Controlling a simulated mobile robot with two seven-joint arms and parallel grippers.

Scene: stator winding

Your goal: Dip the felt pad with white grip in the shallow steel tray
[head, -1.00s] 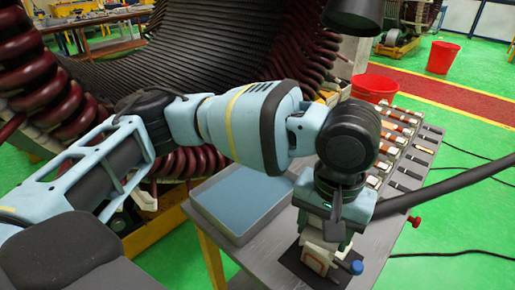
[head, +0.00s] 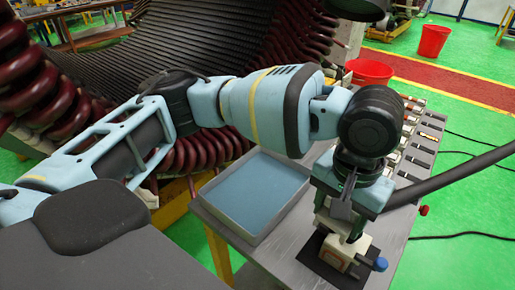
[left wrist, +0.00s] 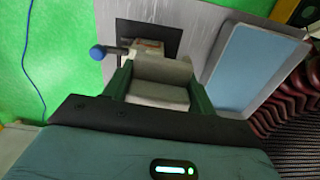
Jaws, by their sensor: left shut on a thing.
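The shallow steel tray (head: 218,229) lies on the grey table, left of my left gripper. It holds a flat blue surface (head: 250,192), which shows at the right in the left wrist view (left wrist: 252,62). My left gripper (head: 340,228) points down over a dark mat right of the tray. It is shut on a pale grey-white piece (left wrist: 160,72), seen between the green fingers in the left wrist view. This looks like the white grip of the felt pad; the felt face is hidden. My right gripper is not in view.
A pale block with a blue knob (head: 380,264) stands on the dark mat (head: 318,272), close under my left gripper. Several tools lie along the table behind my wrist. A red bucket (head: 370,72) and the big stator (head: 170,45) stand beyond.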

